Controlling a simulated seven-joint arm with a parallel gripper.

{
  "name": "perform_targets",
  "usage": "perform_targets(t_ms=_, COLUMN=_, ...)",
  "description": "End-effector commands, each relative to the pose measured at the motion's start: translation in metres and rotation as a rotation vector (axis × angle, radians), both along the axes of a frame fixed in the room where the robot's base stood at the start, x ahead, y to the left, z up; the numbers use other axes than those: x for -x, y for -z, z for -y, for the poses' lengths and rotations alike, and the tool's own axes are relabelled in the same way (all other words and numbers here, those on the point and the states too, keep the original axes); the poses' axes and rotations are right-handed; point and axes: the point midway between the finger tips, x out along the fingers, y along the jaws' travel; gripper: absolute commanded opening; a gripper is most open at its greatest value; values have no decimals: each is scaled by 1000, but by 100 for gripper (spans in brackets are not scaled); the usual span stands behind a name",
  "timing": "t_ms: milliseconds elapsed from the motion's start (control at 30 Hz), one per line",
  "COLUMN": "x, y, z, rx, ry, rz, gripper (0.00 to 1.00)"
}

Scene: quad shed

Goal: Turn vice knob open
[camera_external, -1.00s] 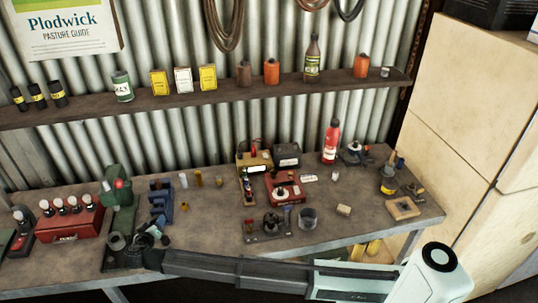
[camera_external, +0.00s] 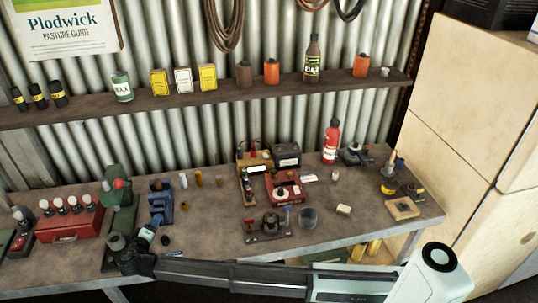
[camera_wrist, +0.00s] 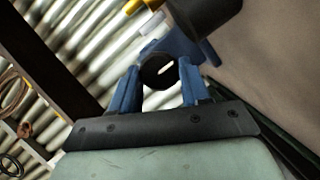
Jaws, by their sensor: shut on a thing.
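The blue vice (camera_external: 160,203) stands on the workbench, left of centre in the external view. It also shows beyond my fingers in the wrist view (camera_wrist: 182,44). My gripper (camera_external: 151,226) is just in front of the vice, towards the bench's front edge. In the wrist view my two blue fingers (camera_wrist: 158,82) are on either side of a round black knob (camera_wrist: 157,70) with a white line on its face. The fingers are shut on the knob. In the external view the knob cannot be told apart from my gripper.
A green machine (camera_external: 117,190) with a red knob stands close on the left, beside a red box (camera_external: 70,230). A red device (camera_external: 284,187) is to the right. Bare bench (camera_external: 208,225) lies between.

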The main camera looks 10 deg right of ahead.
Motion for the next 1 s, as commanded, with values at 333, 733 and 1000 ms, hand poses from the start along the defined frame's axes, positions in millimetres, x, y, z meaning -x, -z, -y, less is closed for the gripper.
perform_targets(t_ms=333, x=1, y=0, z=0, rx=5, ry=-1, rz=0, gripper=16)
perform_targets(t_ms=733, x=0, y=0, z=0, rx=4, ry=0, rz=-1, gripper=72)
perform_targets(t_ms=1000, x=4, y=-1, z=-2, rx=4, ry=-1, rz=0, gripper=72)
